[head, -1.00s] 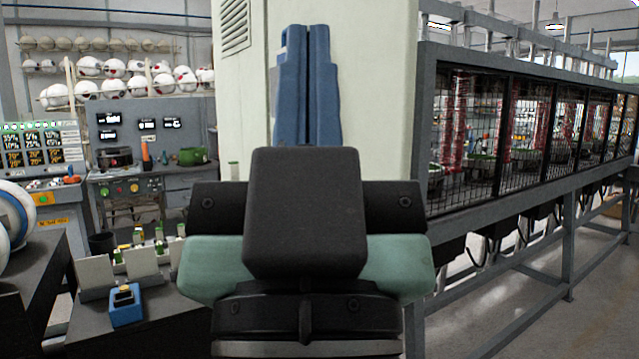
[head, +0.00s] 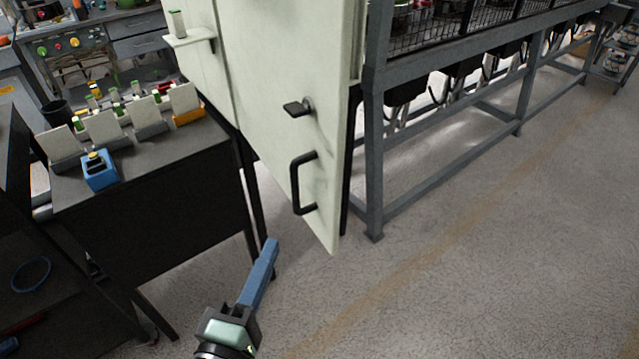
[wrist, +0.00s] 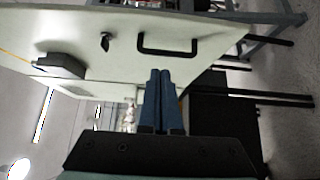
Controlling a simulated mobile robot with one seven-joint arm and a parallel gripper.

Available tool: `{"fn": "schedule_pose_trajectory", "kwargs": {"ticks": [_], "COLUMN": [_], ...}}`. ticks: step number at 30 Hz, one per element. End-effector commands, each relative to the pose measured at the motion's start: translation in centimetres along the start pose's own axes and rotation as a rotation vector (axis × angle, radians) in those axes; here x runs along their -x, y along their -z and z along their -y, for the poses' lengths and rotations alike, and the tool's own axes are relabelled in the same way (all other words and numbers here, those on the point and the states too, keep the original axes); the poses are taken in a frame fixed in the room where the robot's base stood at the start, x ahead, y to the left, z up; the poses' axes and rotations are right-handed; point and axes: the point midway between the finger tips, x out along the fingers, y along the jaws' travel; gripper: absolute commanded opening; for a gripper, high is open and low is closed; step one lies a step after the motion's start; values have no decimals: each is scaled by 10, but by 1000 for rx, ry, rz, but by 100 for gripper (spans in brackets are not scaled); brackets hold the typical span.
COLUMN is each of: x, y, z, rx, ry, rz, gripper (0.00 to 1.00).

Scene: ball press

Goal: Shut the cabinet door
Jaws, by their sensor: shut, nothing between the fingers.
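The cabinet door (head: 285,65) is a pale cream panel with a black bar handle (head: 297,184) and a black latch knob (head: 298,107) above it. It seems to stand ajar, its lower corner jutting toward me, though the gap is hard to judge. My gripper (head: 270,246) has blue fingers, shut and empty, low in front of the door and left of its bottom corner. In the wrist view, the door (wrist: 120,40), its handle (wrist: 167,52) and the knob (wrist: 105,41) show sideways beyond my fingertips (wrist: 161,72). The fingers appear apart from the handle.
A dark table (head: 150,165) at left holds several white cards and a blue button box (head: 99,171). A grey metal frame with mesh cages (head: 373,150) stands right of the cabinet. Open grey floor (head: 460,270) lies at right and in front.

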Motion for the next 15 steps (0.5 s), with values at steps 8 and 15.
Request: {"fn": "schedule_pose_trajectory", "kwargs": {"ticks": [8,15], "x": [-47,-98], "y": [-1,-1], "z": [-5,-4], "rx": [-3,-6], "ry": [-3,-2], "rz": [5,4], "gripper": [0,0]}}
